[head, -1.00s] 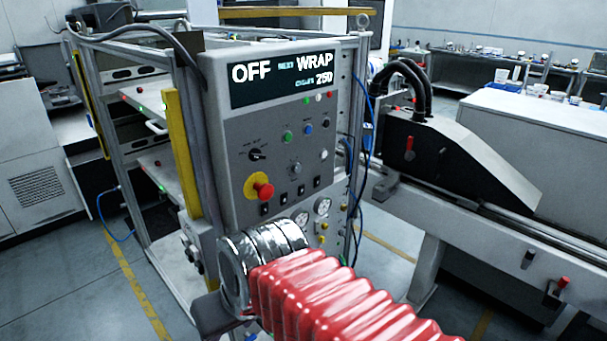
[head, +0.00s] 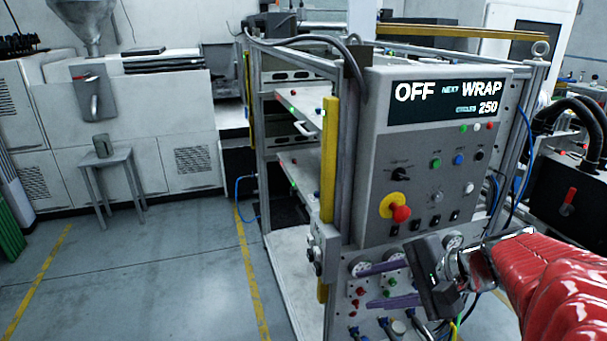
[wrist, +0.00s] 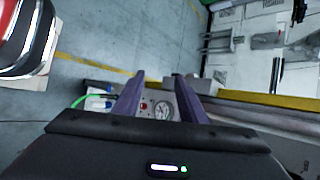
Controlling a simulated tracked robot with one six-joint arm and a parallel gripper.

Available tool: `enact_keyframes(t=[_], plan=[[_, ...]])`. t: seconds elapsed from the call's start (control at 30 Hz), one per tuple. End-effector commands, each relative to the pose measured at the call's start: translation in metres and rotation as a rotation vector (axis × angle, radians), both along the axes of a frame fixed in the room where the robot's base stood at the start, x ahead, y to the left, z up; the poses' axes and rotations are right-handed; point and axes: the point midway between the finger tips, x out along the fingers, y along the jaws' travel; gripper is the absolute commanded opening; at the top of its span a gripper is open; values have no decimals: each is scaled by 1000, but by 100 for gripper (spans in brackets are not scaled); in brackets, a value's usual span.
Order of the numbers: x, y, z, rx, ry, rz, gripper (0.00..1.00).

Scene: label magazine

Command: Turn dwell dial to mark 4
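The grey control panel (head: 378,130) stands right of centre in the head view, its display reading OFF, NEXT WRAP and 250. A black rotary knob (head: 400,174) with a small label above it is on its left. A smaller grey knob (head: 437,196) is lower right of it. The labels are too small to read, so I cannot tell which is the dwell dial or its mark. My gripper (head: 363,288) is below both knobs, in front of the lower gauge panel. Its purple fingers are apart and empty, also in the wrist view (wrist: 159,80).
A red emergency stop (head: 398,213) on a yellow disc juts out below the black knob. Gauges and hose fittings (head: 398,327) lie under the panel. A yellow post (head: 328,160) stands left of it. The floor (head: 150,270) at left is open; a small stool (head: 107,158) stands farther back.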

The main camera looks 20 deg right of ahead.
Motion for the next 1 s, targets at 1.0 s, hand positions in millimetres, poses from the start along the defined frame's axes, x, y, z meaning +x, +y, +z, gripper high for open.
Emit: enact_keyframes(t=[1.0], plan=[[-44,-218,90,417,-625,-710,38]])
